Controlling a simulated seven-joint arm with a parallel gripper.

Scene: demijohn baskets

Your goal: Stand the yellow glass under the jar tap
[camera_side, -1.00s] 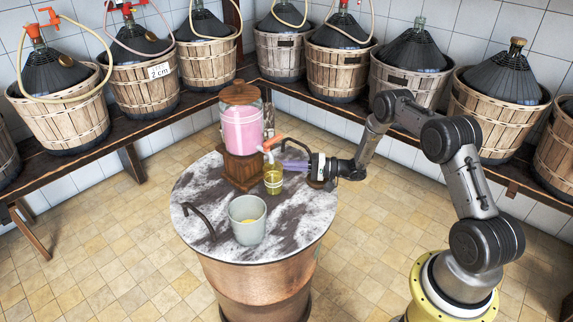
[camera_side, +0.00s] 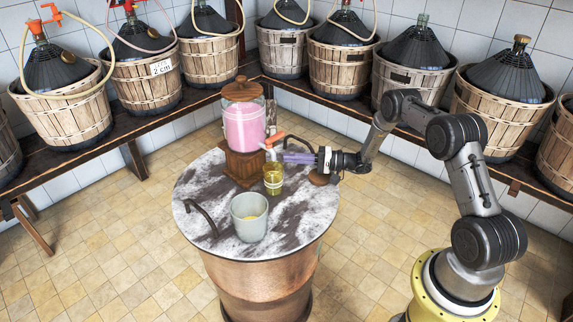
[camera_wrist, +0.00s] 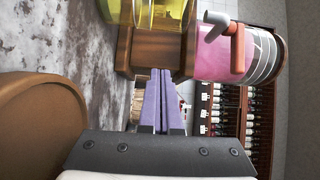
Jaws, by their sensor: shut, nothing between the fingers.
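The yellow glass (camera_side: 273,181) stands upright on the round marbled table top, in front of the wooden stand and just below the tap. The jar (camera_side: 243,122) holds pink liquid and sits on the wooden stand. Its tap (camera_side: 272,141) has an orange handle. In the wrist view the glass (camera_wrist: 172,10) shows at the top edge, partly cut off, with the tap (camera_wrist: 222,38) to its right. My gripper (camera_side: 285,158) is shut and empty, with its purple fingers pointing left at the tap's height, beside and above the glass. The fingers (camera_wrist: 160,80) are together in the wrist view.
A pale grey bucket (camera_side: 249,217) with something yellow inside stands at the table's front. A dark curved handle (camera_side: 201,217) is at the left edge. A brown round object (camera_side: 319,178) lies at the right edge, under my wrist. Basketed demijohns line the wall benches.

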